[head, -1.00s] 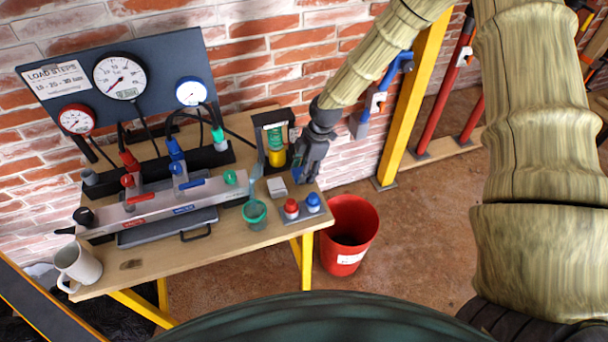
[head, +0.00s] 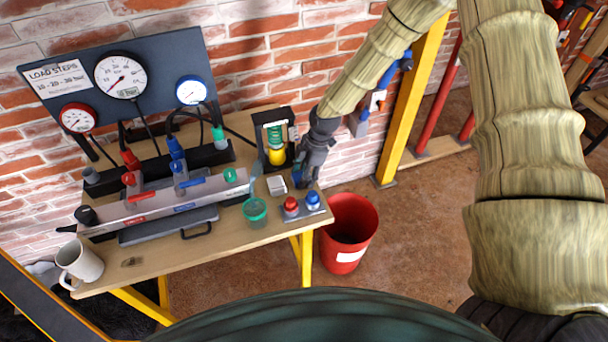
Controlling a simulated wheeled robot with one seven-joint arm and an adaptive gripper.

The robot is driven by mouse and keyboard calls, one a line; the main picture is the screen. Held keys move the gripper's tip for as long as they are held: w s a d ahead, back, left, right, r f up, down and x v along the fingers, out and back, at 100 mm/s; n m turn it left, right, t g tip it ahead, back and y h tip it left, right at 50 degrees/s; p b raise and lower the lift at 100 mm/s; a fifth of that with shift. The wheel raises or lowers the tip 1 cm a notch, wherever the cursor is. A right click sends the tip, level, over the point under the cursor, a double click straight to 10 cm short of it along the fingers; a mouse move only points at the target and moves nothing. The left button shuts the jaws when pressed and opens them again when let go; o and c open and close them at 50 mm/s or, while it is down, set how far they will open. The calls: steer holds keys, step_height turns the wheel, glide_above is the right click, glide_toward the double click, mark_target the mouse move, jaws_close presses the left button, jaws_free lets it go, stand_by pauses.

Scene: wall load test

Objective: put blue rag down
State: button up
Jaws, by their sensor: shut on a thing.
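My gripper (head: 300,181) is at the right end of the wooden workbench, pointing down close to the bench top. It is shut on the blue rag (head: 296,177), of which only a small blue patch shows at the jaws. The rest of the rag is hidden by the dark fingers, and I cannot tell whether it touches the bench.
A small pale block (head: 276,186), a green-rimmed cup (head: 255,212) and a holder with red and blue knobs (head: 303,208) stand close to my gripper. A spring device (head: 274,140) stands behind. A red bin (head: 347,235) is on the floor right of the bench (head: 215,252).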

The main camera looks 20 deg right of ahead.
steer(key=o, duration=1)
steer(key=shift+s+f, duration=0.3)
steer(key=shift+f, duration=0.25)
steer(key=shift+o, duration=0.3)
steer(key=shift+w+f, duration=0.15)
steer(key=shift+w, duration=0.1)
steer(key=shift+d, duration=0.1)
steer(key=shift+r, duration=0.25)
steer(key=shift+w+r+p, duration=0.15)
steer(key=shift+r+p, duration=0.3)
steer(key=shift+r, duration=0.15)
steer(key=b+v, duration=0.3)
steer(key=v, duration=0.9)
